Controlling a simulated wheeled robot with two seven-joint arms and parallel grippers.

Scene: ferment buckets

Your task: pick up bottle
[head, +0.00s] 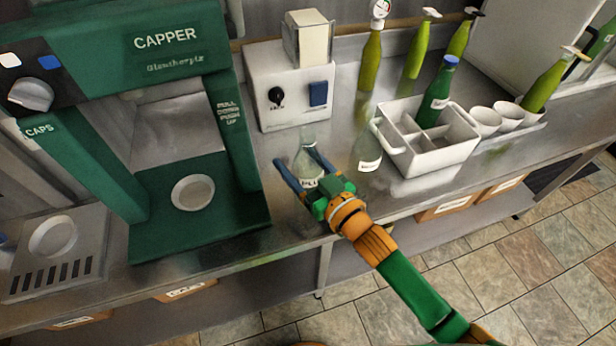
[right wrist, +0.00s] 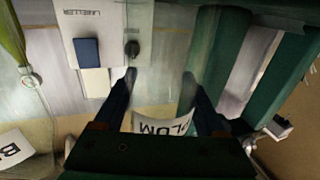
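A clear glass bottle (head: 307,136) with a white label stands upright on the steel counter, right of the green capper. My right gripper (head: 296,158) is open, with one blue finger on each side of this bottle. In the right wrist view the bottle's label (right wrist: 160,123), reading PLUM, shows between the spread fingers (right wrist: 160,82). The label sits nearer the right finger there. A second clear labelled bottle (head: 367,150) stands to the right, by the white crate; it also shows at the left of the right wrist view (right wrist: 18,145). My left gripper is not in view.
A white divided crate (head: 430,158) holds a green bottle (head: 437,92). Cups (head: 485,120) and several green bottles stand farther right and back. The counter's front edge is close to my right gripper.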

